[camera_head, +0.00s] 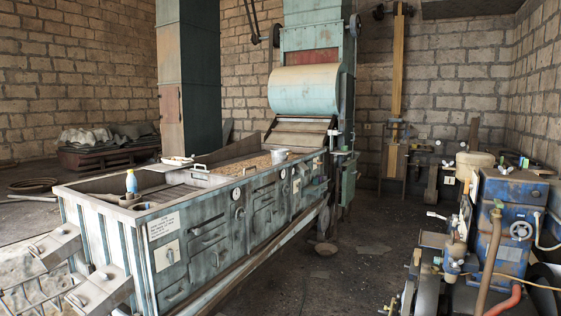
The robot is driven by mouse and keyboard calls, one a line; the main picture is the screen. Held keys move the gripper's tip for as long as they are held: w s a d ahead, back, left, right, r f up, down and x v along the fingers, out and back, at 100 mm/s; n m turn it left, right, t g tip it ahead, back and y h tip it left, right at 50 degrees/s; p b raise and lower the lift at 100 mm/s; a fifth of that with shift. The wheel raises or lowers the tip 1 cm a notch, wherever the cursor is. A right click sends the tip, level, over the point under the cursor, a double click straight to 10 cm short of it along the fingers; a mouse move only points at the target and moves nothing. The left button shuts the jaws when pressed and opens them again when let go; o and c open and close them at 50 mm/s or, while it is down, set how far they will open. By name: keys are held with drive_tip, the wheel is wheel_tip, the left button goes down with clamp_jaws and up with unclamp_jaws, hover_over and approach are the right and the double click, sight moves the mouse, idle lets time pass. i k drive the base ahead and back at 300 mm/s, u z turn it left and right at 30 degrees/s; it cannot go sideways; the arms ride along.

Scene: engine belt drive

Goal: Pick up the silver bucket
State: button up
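A small pale silver-grey bucket (279,157) stands on the top of the long grain-cleaning machine, towards its far end, beside the grain bed. It looks upright and is small in the picture, so its handle cannot be made out. My gripper is not in view, and nothing is seen touching the bucket.
The long machine (205,235) has drawers and knobs along its side. A blue engine (512,210) with pipes stands at right.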

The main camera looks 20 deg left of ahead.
sight(276, 159)
drive_tip(key=u, duration=1.05)
drive_tip(key=i, duration=3.95)
drive_tip(key=z, duration=1.35)
drive_tip(key=i, duration=3.35)
drive_tip(key=u, duration=3.15)
